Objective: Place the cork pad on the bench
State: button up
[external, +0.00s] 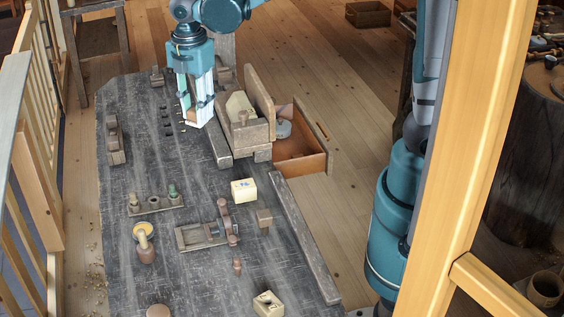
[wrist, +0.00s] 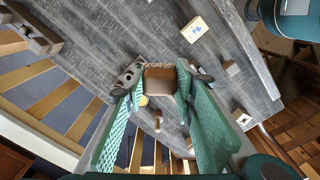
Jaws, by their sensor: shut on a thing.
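My gripper (external: 196,122) points down over the far part of the dark, scratched bench (external: 130,205). In the wrist view my gripper (wrist: 160,82) has its green ridged fingers closed on the sides of a brown block-like piece with a speckled, cork-like edge, which looks like the cork pad (wrist: 160,79). In the external view the fingers mostly hide the held piece, and I cannot tell its gap to the bench. The bench also shows in the wrist view (wrist: 105,52).
A wooden box-like stand (external: 245,133) and an open drawer (external: 303,160) lie right of my gripper. A cream block (external: 244,190), a rack of small pegs (external: 156,204) and a wooden clamp-like fixture (external: 205,236) stand nearer.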

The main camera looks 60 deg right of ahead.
notch_tip(320, 180, down, 16)
jog(key=shift+f, duration=0.2)
dwell(0.7)
jog(key=shift+f+b, duration=0.3)
jog(key=shift+f, duration=2.6)
jog(key=shift+w+f, duration=0.1)
jog(key=shift+f, duration=1.95)
jog(key=shift+f+b, duration=0.25)
jog(key=shift+b, duration=0.2)
jog(key=o, duration=0.8)
jog(key=shift+r, duration=0.1)
jog(key=shift+r+p, duration=0.2)
jog(key=shift+p, duration=0.1)
